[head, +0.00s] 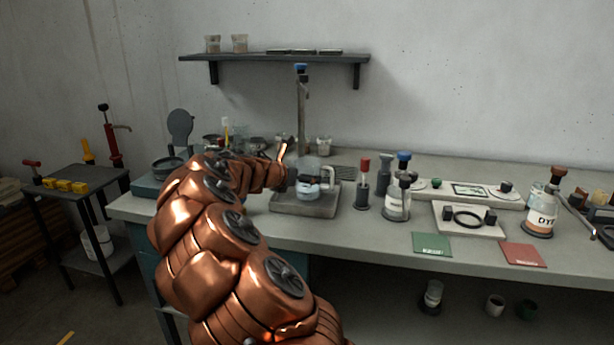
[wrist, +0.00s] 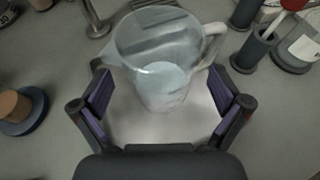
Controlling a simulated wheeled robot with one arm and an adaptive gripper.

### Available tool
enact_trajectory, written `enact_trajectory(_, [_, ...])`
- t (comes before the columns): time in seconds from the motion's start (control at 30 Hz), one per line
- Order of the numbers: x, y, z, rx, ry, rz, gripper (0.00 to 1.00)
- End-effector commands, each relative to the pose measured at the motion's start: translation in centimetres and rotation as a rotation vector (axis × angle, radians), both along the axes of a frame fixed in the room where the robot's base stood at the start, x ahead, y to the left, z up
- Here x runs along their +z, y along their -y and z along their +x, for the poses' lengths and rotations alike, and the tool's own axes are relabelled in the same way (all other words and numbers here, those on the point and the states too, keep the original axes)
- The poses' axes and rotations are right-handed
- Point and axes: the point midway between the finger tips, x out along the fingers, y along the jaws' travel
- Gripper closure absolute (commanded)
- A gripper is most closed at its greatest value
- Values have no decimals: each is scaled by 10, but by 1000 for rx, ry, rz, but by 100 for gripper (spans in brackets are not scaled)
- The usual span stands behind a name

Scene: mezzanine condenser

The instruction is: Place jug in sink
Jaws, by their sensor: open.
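The clear jug (head: 311,168) stands upright in or over the shallow grey sink (head: 302,209), below the tall tap (head: 301,110). In the wrist view the jug (wrist: 160,65) shows from above, with its spout to the left, its handle to the right and pale contents inside. The pale sink floor (wrist: 150,128) shows around its base. My gripper (head: 308,183) is at the jug in the head view. In the wrist view my gripper (wrist: 160,88) is open, one purple-padded finger on each side, with visible gaps to the jug. Its exact base contact is hard to see.
To the right stand a red-capped holder (head: 363,183), a blue-capped bottle (head: 399,190) and a white plate with a black ring (head: 467,219). Green (head: 432,244) and red (head: 523,254) mats lie near the front edge. A wall shelf (head: 275,57) hangs above.

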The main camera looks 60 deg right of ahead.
Motion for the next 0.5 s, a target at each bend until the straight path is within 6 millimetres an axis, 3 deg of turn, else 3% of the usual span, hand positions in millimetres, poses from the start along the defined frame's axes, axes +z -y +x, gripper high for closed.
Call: enact_trajectory(0.5, [28,-66,1,0,0,0,1])
